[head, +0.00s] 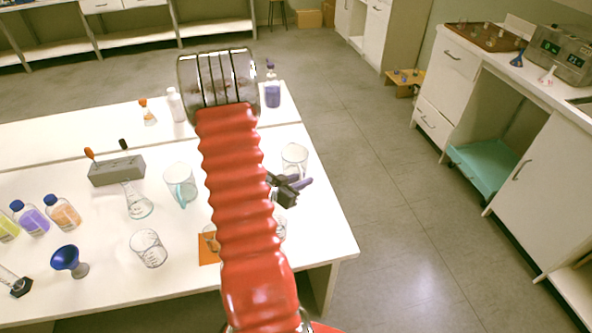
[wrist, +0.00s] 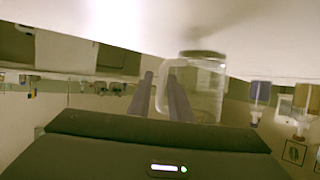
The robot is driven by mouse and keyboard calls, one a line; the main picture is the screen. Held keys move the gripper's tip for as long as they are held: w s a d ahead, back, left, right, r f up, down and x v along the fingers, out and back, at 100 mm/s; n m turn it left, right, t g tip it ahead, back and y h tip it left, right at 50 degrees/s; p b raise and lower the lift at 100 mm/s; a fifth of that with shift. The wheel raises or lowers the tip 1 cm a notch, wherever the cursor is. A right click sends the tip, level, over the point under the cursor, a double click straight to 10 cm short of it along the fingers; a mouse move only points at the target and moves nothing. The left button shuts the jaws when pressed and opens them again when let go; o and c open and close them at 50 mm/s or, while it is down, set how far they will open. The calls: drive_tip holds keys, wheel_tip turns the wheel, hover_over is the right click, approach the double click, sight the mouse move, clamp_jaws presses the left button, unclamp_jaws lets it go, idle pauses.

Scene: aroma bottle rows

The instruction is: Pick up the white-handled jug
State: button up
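A clear glass jug (head: 294,157) stands on the white table near its right edge in the head view. In the wrist view, which looks upside down, the jug (wrist: 205,88) shows just beyond my fingers with its pale handle (wrist: 161,90) facing left. My gripper (head: 295,184) is low over the table, just in front of the jug. In the wrist view its two fingers (wrist: 160,78) are apart, and the handle shows in the gap between them. I cannot tell whether the fingertips reach the handle. A second jug (head: 180,186) with a teal handle stands to the left.
A beaker (head: 148,248), a flask (head: 138,203), a grey block (head: 117,171), a blue funnel (head: 68,260) and coloured bottles (head: 62,213) stand at the left. A purple bottle (head: 272,86) stands behind the jug. My red arm hides the table's middle. Open floor lies to the right.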

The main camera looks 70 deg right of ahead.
drive_tip(key=shift+c, duration=0.6)
clamp_jaws()
